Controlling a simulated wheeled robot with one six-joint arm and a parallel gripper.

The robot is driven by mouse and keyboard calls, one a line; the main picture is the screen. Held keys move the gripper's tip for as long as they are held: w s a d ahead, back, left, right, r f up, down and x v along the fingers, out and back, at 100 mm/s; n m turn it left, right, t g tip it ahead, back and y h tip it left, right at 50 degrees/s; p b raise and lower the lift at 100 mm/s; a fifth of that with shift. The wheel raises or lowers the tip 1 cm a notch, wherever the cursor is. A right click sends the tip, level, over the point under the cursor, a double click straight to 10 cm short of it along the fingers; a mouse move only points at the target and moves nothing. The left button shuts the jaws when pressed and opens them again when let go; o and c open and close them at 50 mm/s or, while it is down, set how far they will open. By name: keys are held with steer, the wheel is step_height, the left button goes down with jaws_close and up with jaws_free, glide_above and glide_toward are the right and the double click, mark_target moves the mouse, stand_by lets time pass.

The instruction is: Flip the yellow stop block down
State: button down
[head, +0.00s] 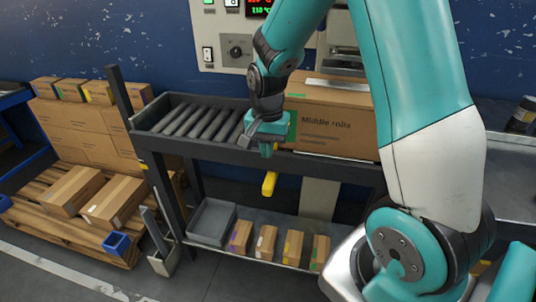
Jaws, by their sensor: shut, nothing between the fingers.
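The yellow stop block (269,184) shows below the front rail of the roller conveyor, with its long side near upright and slightly tilted. How it is attached is hard to see. My gripper (267,152) is shut and empty at the front rail, a little above the yellow block. A small gap seems to lie between the fingertips and the block. My arm comes down from the upper right and hides part of the conveyor's right side.
A carton marked "Middle rolls" (328,120) stands right of my gripper. The rollers (192,120) to the left are bare. A lower shelf holds a grey bin (212,221) and several small boxes (293,246). Stacked cartons (85,135) stand at the left. A control panel (236,48) is behind.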

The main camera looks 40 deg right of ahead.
mark_target(267, 189)
step_height(267, 189, down, 12)
steer(key=shift+r+b, duration=0.2)
steer(key=shift+b, duration=0.35)
steer(key=shift+f, duration=0.1)
steer(key=shift+f+b, duration=1.05)
steer(key=shift+f, duration=0.9)
step_height(267, 189, up, 15)
steer(key=p, duration=0.5)
steer(key=shift+f, duration=0.2)
